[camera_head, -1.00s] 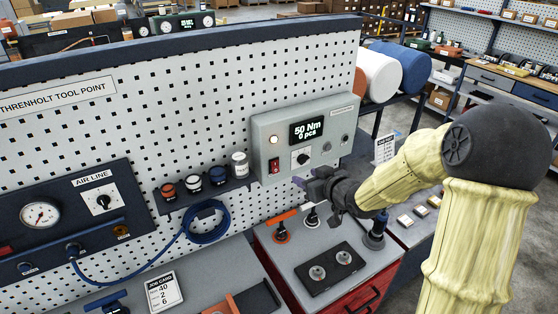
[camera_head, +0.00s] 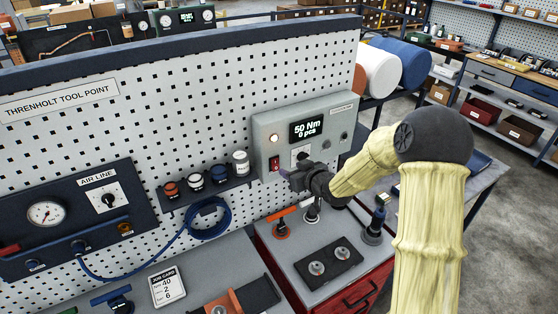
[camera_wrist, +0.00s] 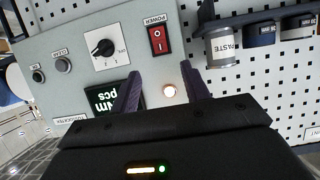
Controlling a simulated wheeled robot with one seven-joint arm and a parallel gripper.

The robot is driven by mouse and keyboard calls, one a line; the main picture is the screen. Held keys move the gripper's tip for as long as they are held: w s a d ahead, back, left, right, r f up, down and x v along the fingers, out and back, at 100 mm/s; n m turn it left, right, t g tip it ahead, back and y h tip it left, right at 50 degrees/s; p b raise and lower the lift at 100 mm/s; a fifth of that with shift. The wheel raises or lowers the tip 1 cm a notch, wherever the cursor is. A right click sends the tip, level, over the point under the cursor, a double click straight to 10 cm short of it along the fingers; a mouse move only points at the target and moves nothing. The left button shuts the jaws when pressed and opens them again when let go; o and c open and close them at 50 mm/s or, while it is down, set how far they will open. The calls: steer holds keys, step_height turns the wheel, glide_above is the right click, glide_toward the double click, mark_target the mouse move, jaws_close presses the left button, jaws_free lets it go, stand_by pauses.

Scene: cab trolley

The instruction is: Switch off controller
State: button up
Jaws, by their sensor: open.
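The controller (camera_head: 262,131) is a light grey box on the pegboard, its display (camera_head: 308,130) reading 50 Nm and 0 pcs. Its red power rocker switch (camera_head: 274,163) is at its lower left. It also shows in the wrist view as the red switch (camera_wrist: 156,40) under the POWER label, near a black dial (camera_wrist: 103,47). A lit lamp (camera_wrist: 169,91) glows beside it. My gripper (camera_head: 284,173) is in front of the box's lower left, close to the switch. In the wrist view my open gripper (camera_wrist: 160,70) has its dark purple fingertips short of the switch, one to each side.
A shelf with several small jars (camera_head: 240,162) is just left of the controller. Below are a grey bench top with an orange-handled tool (camera_head: 281,228) and a black plate (camera_head: 328,268) with two knobs. Left is the air line panel (camera_head: 62,215) with a blue hose.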

mark_target(275, 162)
steer(key=p+x, duration=0.4)
steer(key=x, duration=0.5)
steer(key=shift+w+a+f, duration=0.15)
steer(key=shift+w, duration=0.05)
steer(key=c, duration=1)
